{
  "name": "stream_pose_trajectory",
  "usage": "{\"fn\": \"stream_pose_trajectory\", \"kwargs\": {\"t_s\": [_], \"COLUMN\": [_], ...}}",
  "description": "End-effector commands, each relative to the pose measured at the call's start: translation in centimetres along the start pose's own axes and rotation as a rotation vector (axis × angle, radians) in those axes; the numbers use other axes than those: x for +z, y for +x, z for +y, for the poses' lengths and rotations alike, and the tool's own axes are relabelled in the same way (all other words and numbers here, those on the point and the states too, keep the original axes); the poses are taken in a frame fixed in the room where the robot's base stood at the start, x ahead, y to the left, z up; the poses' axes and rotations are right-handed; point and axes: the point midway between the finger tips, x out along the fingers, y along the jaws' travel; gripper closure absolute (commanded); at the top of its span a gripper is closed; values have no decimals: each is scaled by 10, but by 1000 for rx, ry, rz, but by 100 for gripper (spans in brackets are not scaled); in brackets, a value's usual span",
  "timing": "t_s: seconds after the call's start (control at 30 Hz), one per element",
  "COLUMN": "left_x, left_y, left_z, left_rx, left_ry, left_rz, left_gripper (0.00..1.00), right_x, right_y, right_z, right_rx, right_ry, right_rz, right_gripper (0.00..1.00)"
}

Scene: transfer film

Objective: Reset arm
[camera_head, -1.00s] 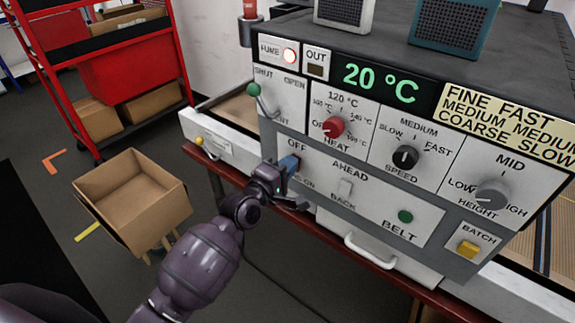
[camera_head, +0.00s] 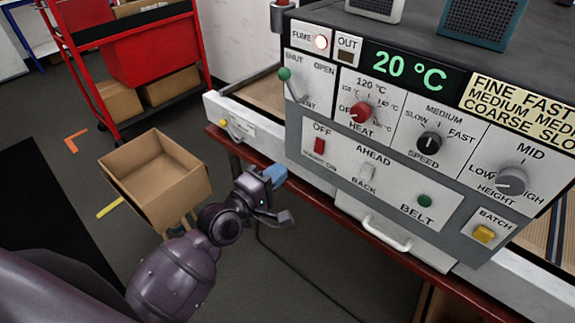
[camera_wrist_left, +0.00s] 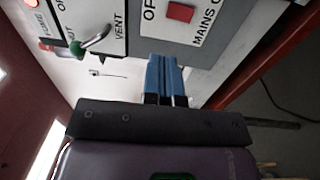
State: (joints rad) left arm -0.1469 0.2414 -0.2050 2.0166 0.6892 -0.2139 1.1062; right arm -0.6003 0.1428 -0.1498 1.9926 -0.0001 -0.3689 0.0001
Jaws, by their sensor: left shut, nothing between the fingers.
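My left gripper (camera_head: 276,174) has blue fingertips and is shut with nothing between them. It hangs in front of the machine's control panel (camera_head: 300,185), below and left of the red mains switch (camera_head: 319,146), and apart from it. In the left wrist view the blue fingers (camera_wrist_left: 165,75) are together, with the red mains switch (camera_wrist_left: 180,12) and the green-knobbed vent lever (camera_wrist_left: 85,45) beyond them. My right gripper is not in view.
An open cardboard box (camera_head: 155,178) stands left of my left arm. A red shelf cart (camera_head: 150,60) is behind it. The machine's table has a red edge (camera_head: 340,222). A dark cable (camera_head: 300,270) hangs below. The display reads 20 °C, and the fume lamp (camera_head: 321,42) is lit.

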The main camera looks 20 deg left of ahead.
Motion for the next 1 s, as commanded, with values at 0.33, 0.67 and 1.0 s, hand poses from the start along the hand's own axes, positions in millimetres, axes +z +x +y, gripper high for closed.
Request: {"fn": "stream_pose_trajectory", "kwargs": {"t_s": [0.33, 0.67, 1.0], "left_x": [0, 0, -4], "left_y": [-6, -6, -6], "left_z": [1, 1, -12], "left_rx": [0, 0, -68], "left_ry": [1, 8, 579], "left_rz": [0, 0, 2], "left_gripper": [100, 100, 100], "right_x": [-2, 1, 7], "right_y": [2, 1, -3], "right_z": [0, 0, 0], "right_rx": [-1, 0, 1], "right_ry": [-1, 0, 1], "right_rz": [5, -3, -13], "right_gripper": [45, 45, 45]}}
